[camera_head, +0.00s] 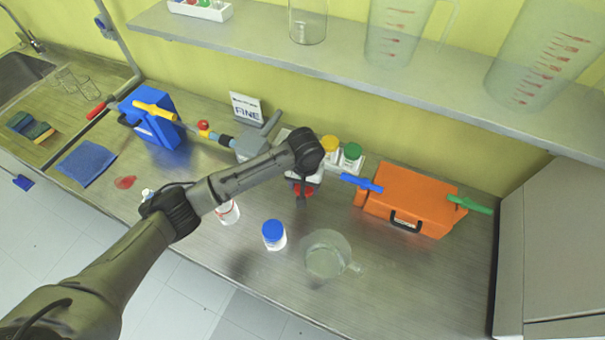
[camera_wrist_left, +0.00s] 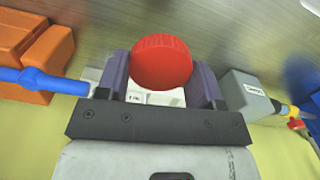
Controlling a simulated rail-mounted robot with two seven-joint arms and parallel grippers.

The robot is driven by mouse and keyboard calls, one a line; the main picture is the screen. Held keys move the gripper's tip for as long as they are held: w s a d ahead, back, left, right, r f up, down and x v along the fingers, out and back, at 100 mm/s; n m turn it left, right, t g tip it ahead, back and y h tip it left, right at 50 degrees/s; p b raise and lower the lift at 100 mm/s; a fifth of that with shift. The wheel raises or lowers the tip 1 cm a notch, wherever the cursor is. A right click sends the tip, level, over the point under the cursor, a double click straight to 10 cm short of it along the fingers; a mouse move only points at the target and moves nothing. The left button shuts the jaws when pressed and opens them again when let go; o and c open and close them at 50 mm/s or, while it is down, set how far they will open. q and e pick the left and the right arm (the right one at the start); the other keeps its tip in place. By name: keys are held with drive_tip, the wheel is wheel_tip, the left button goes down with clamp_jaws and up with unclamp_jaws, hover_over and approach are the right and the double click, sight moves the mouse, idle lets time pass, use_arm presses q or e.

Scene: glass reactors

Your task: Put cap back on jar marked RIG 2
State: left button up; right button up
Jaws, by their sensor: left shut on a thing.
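My left gripper (camera_head: 303,196) is shut on a red cap (camera_wrist_left: 161,62), which sits between its two fingers in the left wrist view. In the head view the cap shows only as a bit of red under the gripper, above the bench near a white rack. A white jar with a red ring (camera_head: 229,213) stands on the bench to the left of the gripper, partly hidden by my arm. I cannot read its label or see whether it is the one marked RIG 2. My right gripper is in neither view.
A blue-capped jar (camera_head: 274,235) and a glass beaker (camera_head: 325,254) stand in front. Yellow-capped (camera_head: 330,146) and green-capped (camera_head: 351,154) jars stand behind. An orange case (camera_head: 408,200) is on the right, a blue box (camera_head: 152,120) on the left. A shelf (camera_head: 400,88) overhangs the back.

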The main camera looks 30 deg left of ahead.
use_arm(q)
drive_tip(key=s+d+r+m+p, duration=0.1)
drive_tip(key=s+r+m+p, duration=0.1)
drive_tip(key=s+r+p, duration=1.6)
wheel_tip(320, 180, up, 4)
drive_tip(key=shift+s+d+r+m+p, duration=0.15)
drive_tip(key=shift+s+m+p, duration=0.15)
drive_tip(key=shift+s, duration=0.65)
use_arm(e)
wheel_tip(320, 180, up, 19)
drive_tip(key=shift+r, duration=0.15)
